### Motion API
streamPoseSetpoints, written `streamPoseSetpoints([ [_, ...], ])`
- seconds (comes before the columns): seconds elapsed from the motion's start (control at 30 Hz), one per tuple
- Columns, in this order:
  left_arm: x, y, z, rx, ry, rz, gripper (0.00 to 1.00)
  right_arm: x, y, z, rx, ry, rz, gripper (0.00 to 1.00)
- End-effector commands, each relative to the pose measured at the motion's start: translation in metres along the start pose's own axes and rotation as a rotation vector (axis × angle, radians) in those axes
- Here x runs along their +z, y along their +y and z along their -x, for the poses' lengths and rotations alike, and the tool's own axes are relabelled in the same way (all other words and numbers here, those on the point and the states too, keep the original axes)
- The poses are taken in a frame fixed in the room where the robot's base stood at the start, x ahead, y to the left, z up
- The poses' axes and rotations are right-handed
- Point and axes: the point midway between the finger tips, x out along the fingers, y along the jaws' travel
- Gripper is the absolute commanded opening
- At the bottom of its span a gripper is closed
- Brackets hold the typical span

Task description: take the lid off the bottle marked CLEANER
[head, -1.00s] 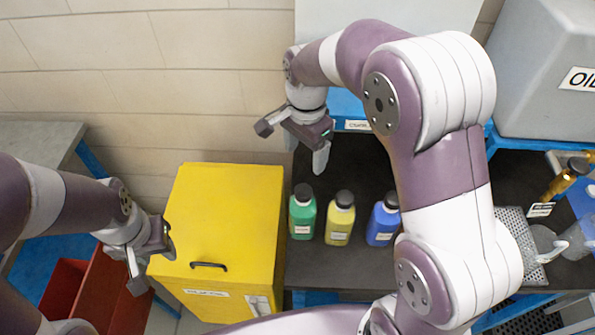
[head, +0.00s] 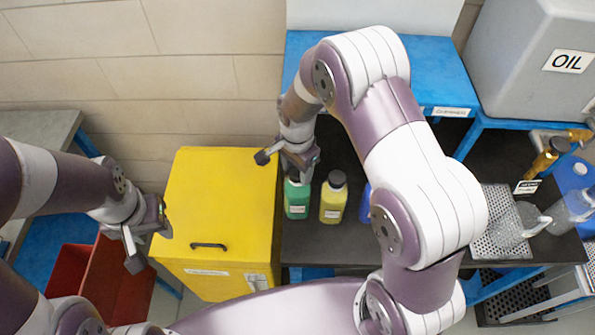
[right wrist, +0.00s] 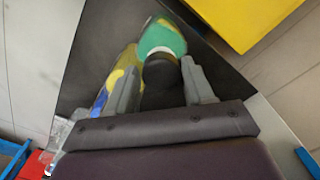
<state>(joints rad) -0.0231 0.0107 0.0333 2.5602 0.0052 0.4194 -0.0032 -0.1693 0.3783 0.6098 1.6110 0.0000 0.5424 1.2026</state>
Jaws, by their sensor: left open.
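Three bottles stand in a row on the dark bench: a green bottle (head: 297,205), a yellow bottle (head: 333,204) and a blue bottle (head: 365,205), mostly hidden behind my right arm. The green and yellow ones have dark lids; the labels are too small to read. My right gripper (head: 290,163) is over the green bottle. In the right wrist view, its fingers (right wrist: 160,85) are apart, with the green bottle's black lid (right wrist: 160,72) between their tips; I cannot tell whether they touch it. My left gripper (head: 150,243) is open and empty, left of the yellow cabinet.
The yellow cabinet (head: 222,205) stands directly left of the bottles. A blue shelf (head: 440,75) lies behind the bench, with a grey OIL tank (head: 535,75) at right. Red bins (head: 110,285) stand below my left gripper. A perforated tray (head: 500,230) is right of my right arm.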

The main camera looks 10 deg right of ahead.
Motion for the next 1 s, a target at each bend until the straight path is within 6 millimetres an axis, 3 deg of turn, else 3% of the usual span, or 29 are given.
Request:
streamPoseSetpoints([
  [0.03,0.000,0.000,0.000,0.000,0.000,0.000,0.43,0.000,0.000,0.000,0.000,0.000,0.000,0.35],
  [0.1,0.000,0.000,0.000,0.000,0.000,0.000,0.43,0.000,0.000,0.000,0.000,0.000,0.000,0.15],
  [0.53,0.000,0.000,-0.003,0.000,0.000,0.000,0.43,0.000,-0.001,0.004,-0.002,0.001,0.000,0.15],
  [0.77,0.002,0.000,-0.021,0.000,0.000,0.000,0.43,-0.001,-0.002,0.036,-0.006,0.002,0.000,0.15],
  [1.0,0.005,0.000,-0.040,0.000,0.000,0.000,0.43,-0.040,0.039,0.070,-0.004,0.002,-0.007,0.15],
])
